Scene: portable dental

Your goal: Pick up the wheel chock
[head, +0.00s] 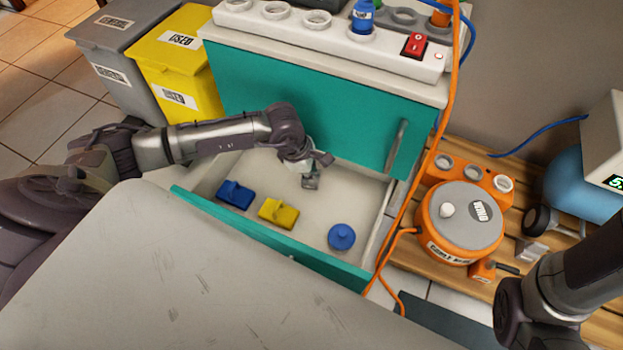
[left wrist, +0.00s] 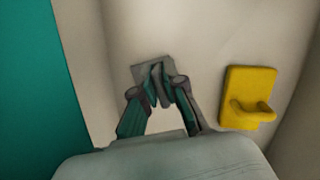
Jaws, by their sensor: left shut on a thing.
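My left gripper (head: 312,172) reaches into the open drawer. Its fingers (left wrist: 158,88) are shut on the upright fin of a small grey block (head: 311,182). In the left wrist view the grey block's flat base (left wrist: 140,73) shows behind the fingertips, close to the drawer floor; I cannot tell whether it touches it. A light grey piece (head: 530,251), shaped like a wheel chock, lies beside a black wheel (head: 540,220) on the wooden slats at right. My right arm comes in at the lower right; its gripper is out of view.
The drawer (head: 250,234) also holds a blue block (head: 235,194), a yellow block (head: 278,213) and a blue round piece (head: 341,237). An orange canister (head: 440,235) stands right of it. An orange cable (head: 428,160) runs down past the drawer's right side.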

